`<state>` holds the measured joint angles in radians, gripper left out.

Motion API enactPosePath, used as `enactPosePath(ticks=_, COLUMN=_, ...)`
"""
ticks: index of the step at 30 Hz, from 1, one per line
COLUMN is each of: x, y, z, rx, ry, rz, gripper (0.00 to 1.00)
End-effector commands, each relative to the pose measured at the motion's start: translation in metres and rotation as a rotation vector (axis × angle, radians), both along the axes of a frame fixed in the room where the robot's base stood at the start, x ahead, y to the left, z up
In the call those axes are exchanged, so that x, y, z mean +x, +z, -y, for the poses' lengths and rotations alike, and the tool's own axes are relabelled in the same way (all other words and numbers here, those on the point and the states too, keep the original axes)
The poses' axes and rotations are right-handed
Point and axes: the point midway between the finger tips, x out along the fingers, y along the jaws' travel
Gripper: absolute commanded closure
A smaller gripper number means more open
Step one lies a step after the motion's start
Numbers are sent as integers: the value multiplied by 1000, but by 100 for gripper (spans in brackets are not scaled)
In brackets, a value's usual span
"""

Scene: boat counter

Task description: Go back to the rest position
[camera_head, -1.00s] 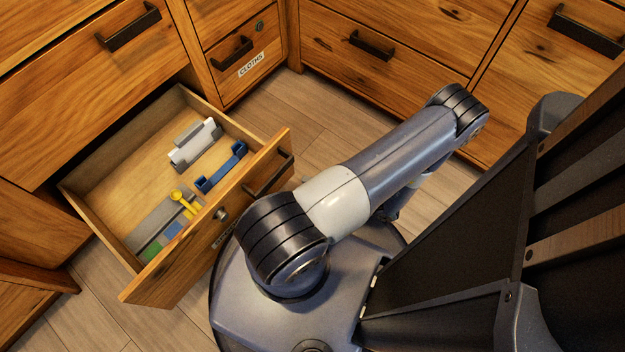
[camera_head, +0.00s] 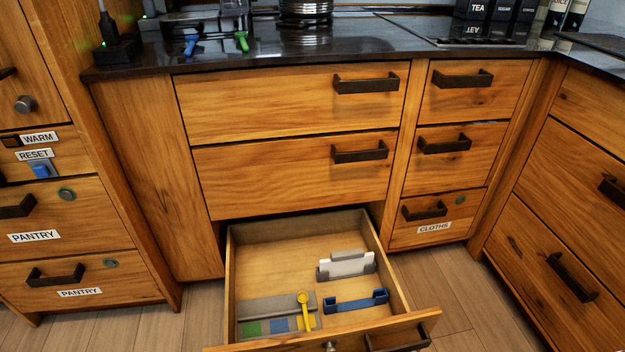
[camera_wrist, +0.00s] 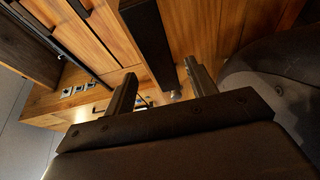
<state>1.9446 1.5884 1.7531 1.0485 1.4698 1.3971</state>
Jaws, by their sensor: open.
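My gripper (camera_wrist: 160,88) shows in the wrist view, its two fingers spread apart. I see nothing held between them. Behind the fingers are wooden cabinet fronts (camera_wrist: 185,25) and a dark bar that looks like a handle (camera_wrist: 148,40). My gripper and arm are not in the head view.
A drawer (camera_head: 232,275) stands open low in the head view. It holds a yellow scoop-like item (camera_head: 304,310), a blue holder (camera_head: 357,302) and a white-grey block (camera_head: 346,264). The dark counter (camera_head: 350,50) carries several items. Wooden floor shows at right (camera_head: 450,285).

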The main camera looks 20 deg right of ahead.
Motion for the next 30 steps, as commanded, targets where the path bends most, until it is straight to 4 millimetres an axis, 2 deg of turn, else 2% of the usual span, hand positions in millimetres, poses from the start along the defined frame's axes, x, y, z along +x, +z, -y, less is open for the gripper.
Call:
enactPosePath(ticks=6, x=29, y=-1, z=-5, rx=2, ry=4, rz=1, gripper=46)
enactPosePath(ticks=12, x=48, y=-1, z=-8, rx=2, ry=2, rz=1, gripper=46)
enactPosePath(ticks=18, x=56, y=0, z=-9, rx=1, ry=1, rz=1, gripper=46)
enactPosePath(ticks=30, x=56, y=1, z=-9, rx=-1, ry=1, rz=0, gripper=46)
